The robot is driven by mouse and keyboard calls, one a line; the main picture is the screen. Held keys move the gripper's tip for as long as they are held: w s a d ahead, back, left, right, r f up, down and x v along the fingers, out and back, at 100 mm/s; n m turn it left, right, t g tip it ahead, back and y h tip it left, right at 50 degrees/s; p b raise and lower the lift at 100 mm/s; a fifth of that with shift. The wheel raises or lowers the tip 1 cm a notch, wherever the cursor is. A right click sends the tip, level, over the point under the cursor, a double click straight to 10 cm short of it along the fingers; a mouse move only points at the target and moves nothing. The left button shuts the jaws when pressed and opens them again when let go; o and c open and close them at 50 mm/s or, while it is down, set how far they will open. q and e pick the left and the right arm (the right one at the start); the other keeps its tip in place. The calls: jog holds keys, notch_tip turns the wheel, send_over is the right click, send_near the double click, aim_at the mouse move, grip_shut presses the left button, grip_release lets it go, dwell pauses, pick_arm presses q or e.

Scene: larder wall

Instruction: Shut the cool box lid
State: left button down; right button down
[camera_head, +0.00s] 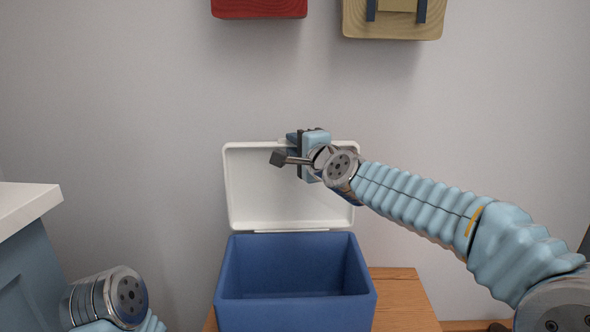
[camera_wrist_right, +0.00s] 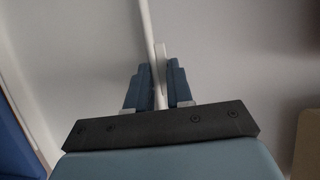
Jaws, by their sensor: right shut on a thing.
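The blue cool box (camera_head: 295,312) stands on a wooden surface, and its inside shows empty from here. Its white lid (camera_head: 262,195) stands open, about upright and leaning back towards the wall. My right gripper (camera_head: 292,140) is at the lid's top edge, near the middle. In the right wrist view, the blue fingers (camera_wrist_right: 161,85) are shut on a thin white part of the lid (camera_wrist_right: 148,35) between them. In the head view the wrist hides part of the lid's upper right. My left gripper is out of view; only part of my left arm shows at the lower left.
The wooden surface (camera_head: 402,300) has free room to the right of the box. A blue cabinet with a white top (camera_head: 25,203) stands at the left. A red box (camera_head: 260,8) and a tan one (camera_head: 392,22) are on the wall above.

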jog(key=s+f+n+t+y+b, duration=0.1)
jog(key=s+b, duration=0.6)
jog(key=b, duration=0.1)
jog(key=shift+s+d+f+t, duration=0.25)
jog(key=shift+s+d+t, duration=0.1)
jog(key=shift+t, duration=0.05)
